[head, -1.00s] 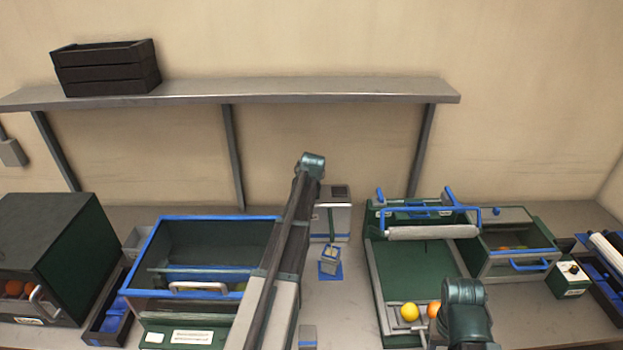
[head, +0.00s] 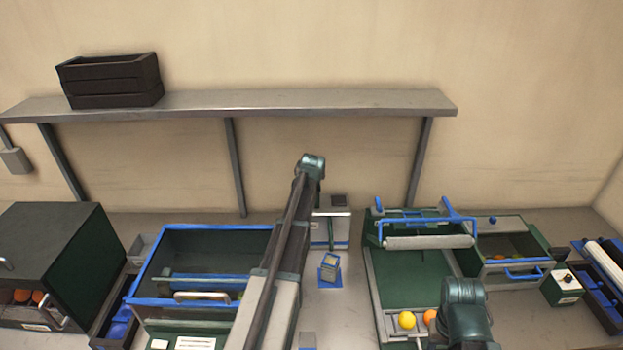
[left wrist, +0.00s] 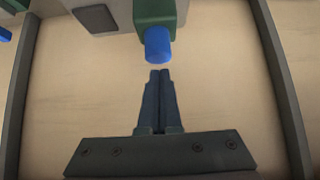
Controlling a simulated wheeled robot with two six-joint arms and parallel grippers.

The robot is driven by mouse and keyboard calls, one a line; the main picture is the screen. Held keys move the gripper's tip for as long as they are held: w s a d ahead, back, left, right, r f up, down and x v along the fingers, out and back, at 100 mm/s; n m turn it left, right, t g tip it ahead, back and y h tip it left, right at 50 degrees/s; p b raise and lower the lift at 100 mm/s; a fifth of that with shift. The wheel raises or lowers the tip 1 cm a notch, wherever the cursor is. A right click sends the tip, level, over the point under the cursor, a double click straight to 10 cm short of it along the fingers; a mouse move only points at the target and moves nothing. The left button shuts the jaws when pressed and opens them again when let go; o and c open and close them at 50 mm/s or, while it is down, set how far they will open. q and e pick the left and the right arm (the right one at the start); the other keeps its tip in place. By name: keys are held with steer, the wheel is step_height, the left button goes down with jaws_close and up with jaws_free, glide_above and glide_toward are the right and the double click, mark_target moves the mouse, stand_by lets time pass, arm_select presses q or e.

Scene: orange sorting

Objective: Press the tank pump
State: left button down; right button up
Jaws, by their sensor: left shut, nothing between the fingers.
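In the left wrist view, a green block with a blue round knob (left wrist: 158,45), which looks like the pump, sits beside a grey box. My left gripper (left wrist: 160,73) is shut and empty, its fingertips just short of the knob in that picture; whether they touch is unclear. In the head view the grey box (head: 338,228) with a dark square on top stands behind my left arm, which hides the knob and the gripper. An open tank with a blue rim (head: 150,262) stands to the left. My right arm shows at the lower right, its gripper out of view.
A wall shelf (head: 250,102) with a dark crate (head: 110,80) runs above the bench. A green tray (head: 410,275) holding a yellow ball (head: 407,320) and an orange ball lies right of centre.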

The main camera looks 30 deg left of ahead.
arm_select(q)
steer(key=p+v, duration=0.5)
steer(key=v, duration=0.4)
arm_select(e)
step_height(320, 180, up, 6)
steer(key=shift+r, duration=0.15)
stand_by(0.6)
